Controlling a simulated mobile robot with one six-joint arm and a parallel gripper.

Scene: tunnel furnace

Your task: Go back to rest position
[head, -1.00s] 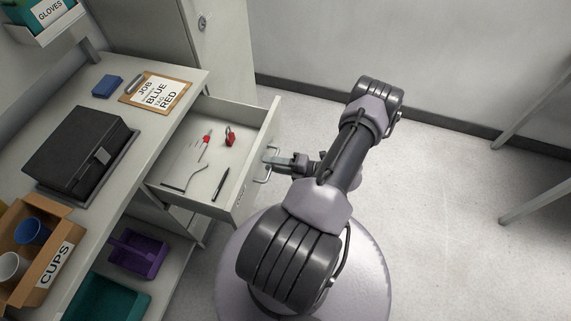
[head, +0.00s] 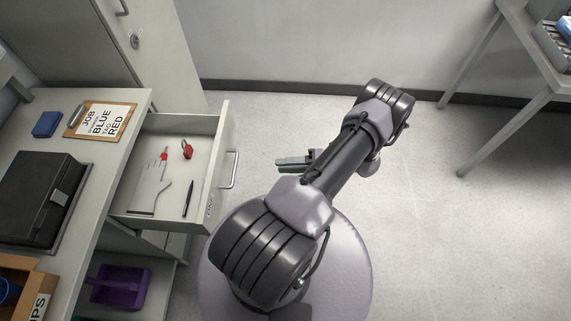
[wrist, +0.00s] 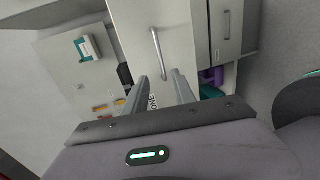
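My gripper (head: 293,162) is to the right of the open drawer (head: 224,150), apart from its metal handle (head: 230,170). In the wrist view my gripper (wrist: 160,88) shows two fingers with a gap between them and nothing held. The handle also shows in the wrist view (wrist: 158,52), beyond the fingertips. The drawer is pulled out of the bench. It holds a red padlock (head: 187,149), a red-marked tool (head: 164,155), a dark pen-like item (head: 188,199) and a bent metal rod (head: 163,195).
The bench (head: 108,158) on the left carries a black case (head: 38,200), a clipboard (head: 100,120) and a blue block (head: 47,124). A purple bin (head: 118,287) sits below. A grey table (head: 545,80) stands at the right. The floor (head: 440,240) between is clear.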

